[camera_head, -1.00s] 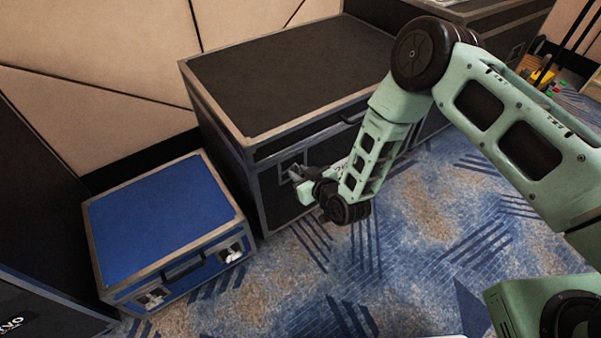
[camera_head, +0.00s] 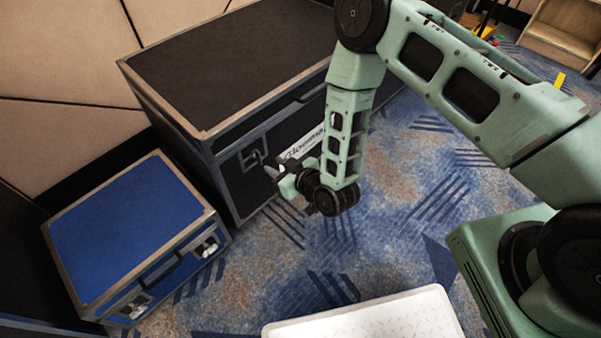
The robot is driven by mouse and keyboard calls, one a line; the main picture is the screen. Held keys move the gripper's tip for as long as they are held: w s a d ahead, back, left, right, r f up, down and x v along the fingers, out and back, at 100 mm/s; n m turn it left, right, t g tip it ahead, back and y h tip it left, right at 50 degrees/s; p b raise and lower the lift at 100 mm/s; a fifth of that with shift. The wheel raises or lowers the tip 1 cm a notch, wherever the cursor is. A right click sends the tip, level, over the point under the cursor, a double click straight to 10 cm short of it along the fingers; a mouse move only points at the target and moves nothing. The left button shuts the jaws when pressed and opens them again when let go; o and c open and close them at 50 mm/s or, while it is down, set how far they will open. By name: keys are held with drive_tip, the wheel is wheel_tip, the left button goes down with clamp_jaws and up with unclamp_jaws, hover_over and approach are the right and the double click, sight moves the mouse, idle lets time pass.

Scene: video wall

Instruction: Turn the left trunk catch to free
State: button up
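The large black trunk (camera_head: 225,70) with metal edges stands at the back against the padded wall. Its left catch (camera_head: 252,156) is a metal plate on the front face, near the left corner. Whether the catch is turned is too small to tell. My gripper (camera_head: 272,170) is just right of and below this catch in the picture, pointing at the trunk's front. A gap seems to show between them, but I cannot tell the depth. The arm hides the trunk's right front.
A blue case (camera_head: 125,225) with two bright latches and a dark handle sits on the floor left of the trunk. A dark case stands at the far left edge. Patterned blue carpet (camera_head: 265,270) is clear in front. A wooden step (camera_head: 560,40) is at the far right.

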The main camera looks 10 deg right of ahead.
drive_tip(key=p+v, duration=0.1)
drive_tip(key=v, duration=0.9)
